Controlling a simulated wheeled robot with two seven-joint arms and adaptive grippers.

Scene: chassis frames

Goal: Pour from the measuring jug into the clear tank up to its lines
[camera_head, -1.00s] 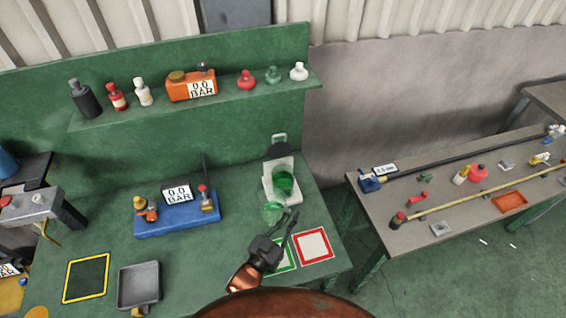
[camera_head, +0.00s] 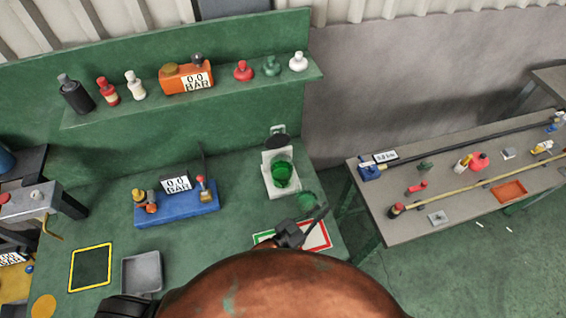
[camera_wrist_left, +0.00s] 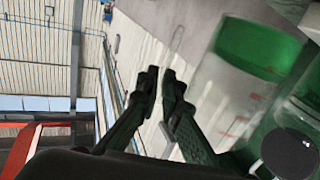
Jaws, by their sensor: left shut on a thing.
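The clear tank (camera_head: 282,174), with green liquid in it, stands on a white base at the right of the green bench. The measuring jug (camera_head: 306,198) is pale green and see-through, just right of and nearer than the tank. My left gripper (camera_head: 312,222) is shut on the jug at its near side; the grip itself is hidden. In the left wrist view the fingers (camera_wrist_left: 162,78) are close together. A clear vessel (camera_wrist_left: 235,90) with red marks and a green band is beside them; I cannot tell which vessel it is. My right gripper is not in view.
A red-framed pad (camera_head: 320,238) and a green-framed pad (camera_head: 264,237) lie partly hidden by my arm. A blue base with a gauge (camera_head: 177,206) stands to the left. A grey tray (camera_head: 142,272) is near the front. The shelf (camera_head: 220,92) holds several bottles.

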